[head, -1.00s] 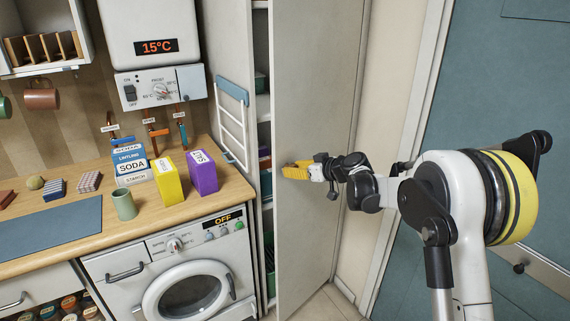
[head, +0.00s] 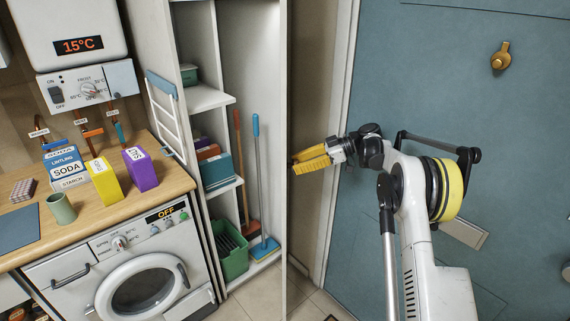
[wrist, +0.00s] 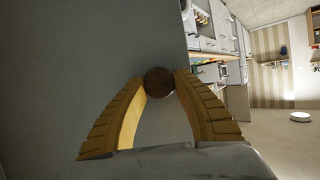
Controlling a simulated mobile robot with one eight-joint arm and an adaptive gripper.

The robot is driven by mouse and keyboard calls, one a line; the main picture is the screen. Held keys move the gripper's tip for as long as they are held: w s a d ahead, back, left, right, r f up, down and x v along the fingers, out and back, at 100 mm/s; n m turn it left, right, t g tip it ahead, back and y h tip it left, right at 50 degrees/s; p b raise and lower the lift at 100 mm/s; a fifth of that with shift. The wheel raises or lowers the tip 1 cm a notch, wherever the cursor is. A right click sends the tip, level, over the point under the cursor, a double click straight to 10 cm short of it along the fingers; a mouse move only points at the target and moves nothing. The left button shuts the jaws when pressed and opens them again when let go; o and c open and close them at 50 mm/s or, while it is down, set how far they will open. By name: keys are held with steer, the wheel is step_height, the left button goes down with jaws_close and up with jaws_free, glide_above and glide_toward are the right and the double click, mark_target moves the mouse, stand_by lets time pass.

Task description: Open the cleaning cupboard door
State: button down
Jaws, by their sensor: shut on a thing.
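The cleaning cupboard door (head: 287,60) stands swung well open and is seen nearly edge-on in the head view. In the wrist view its grey face (wrist: 80,60) fills the left side. My gripper (head: 294,164) is at the door's right side at mid height. In the wrist view my gripper (wrist: 160,84) has its yellow fingers closed around a round dark brown knob (wrist: 159,80). The knob is hidden by the fingers in the head view. The cupboard interior (head: 255,70) shows shelves, a green crate (head: 231,252) and a blue-handled broom (head: 258,180).
The washing machine (head: 140,290) and the wooden worktop (head: 110,215) with boxes stand to the left. A beige wall (head: 315,90) and a teal door (head: 440,80) are to the right. Tiled floor (head: 262,298) shows clear before the cupboard.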

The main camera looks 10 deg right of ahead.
steer(key=shift+d, duration=0.25)
steer(key=c, duration=0.9)
jaws_free()
steer(key=shift+c, duration=0.2)
step_height(320, 180, up, 10)
